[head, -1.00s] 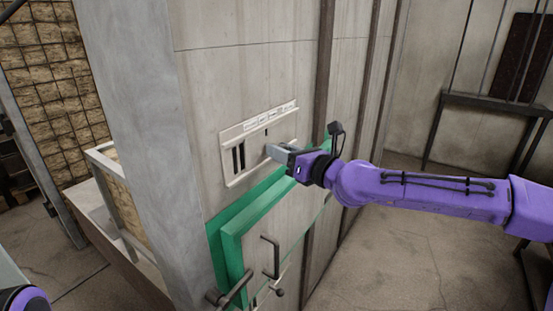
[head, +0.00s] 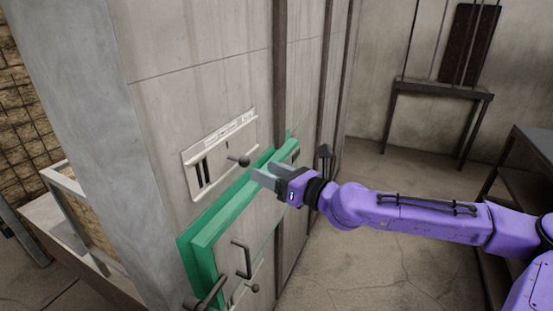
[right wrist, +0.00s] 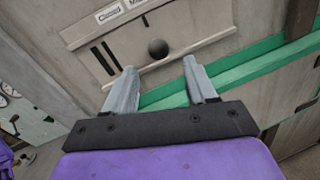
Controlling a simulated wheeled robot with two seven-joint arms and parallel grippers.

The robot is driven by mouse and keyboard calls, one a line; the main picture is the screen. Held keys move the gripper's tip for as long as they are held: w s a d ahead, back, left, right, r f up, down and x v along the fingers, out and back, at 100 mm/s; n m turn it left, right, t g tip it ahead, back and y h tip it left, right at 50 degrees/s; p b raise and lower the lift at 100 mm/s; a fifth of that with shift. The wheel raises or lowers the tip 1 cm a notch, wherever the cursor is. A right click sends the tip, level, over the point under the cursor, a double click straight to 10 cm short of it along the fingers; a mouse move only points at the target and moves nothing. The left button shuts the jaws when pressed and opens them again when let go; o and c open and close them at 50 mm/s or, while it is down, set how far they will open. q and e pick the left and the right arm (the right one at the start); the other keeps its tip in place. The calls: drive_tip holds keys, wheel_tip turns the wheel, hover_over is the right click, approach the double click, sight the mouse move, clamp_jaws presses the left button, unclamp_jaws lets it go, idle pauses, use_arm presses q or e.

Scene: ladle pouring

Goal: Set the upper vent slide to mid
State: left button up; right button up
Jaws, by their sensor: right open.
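The upper vent slide is a pale plate (head: 190,160) on the grey wall of the cabinet, with dark slots at its left and small labels along its top edge. Its round dark knob (head: 244,160) sticks out right of the slots. In the right wrist view the knob (right wrist: 158,48) is ahead of and between the fingertips, apart from them. My right gripper (head: 262,177) is open and empty, just below and right of the knob; it also shows in the right wrist view (right wrist: 160,72). My left gripper is not in view.
A green-framed door (head: 205,238) with a dark handle (head: 241,258) is below the plate. Another knob (head: 255,288) sits lower down. A dark bench (head: 440,90) stands at the back right. The floor between is clear.

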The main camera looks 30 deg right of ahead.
use_arm(q)
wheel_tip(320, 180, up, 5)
drive_tip(key=p, duration=0.3)
use_arm(e)
drive_tip(key=v, duration=0.2)
drive_tip(key=shift+s+d, duration=0.1)
drive_tip(key=shift+s, duration=0.25)
